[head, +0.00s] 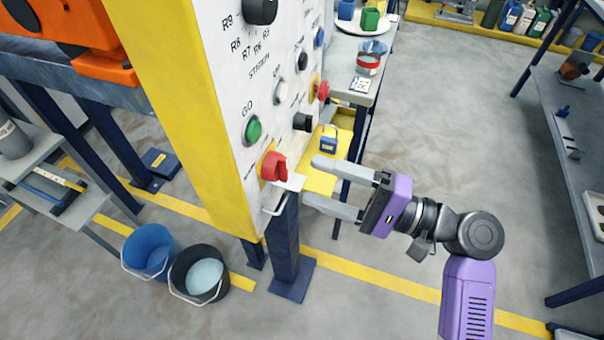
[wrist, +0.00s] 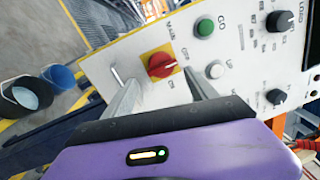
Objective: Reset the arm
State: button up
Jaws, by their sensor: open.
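My gripper (head: 318,186) is purple with two grey fingers and is open and empty. It is in front of the lower part of a white control panel (head: 228,85) with a yellow side. A red rotary knob (head: 273,167) on the panel is left of the fingertips in the head view. In the wrist view the red knob (wrist: 161,65) sits on a yellow square and shows between the two fingers (wrist: 165,85). I cannot tell whether a fingertip touches the panel. My arm runs from the gripper to the lower right.
A green GO button (head: 253,130) is above the red knob. A metal handle (head: 276,201) sticks out at the panel's lower edge, near the lower finger. Blue (head: 149,252) and black (head: 186,287) buckets stand at lower left.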

jog(key=shift+v, duration=0.85)
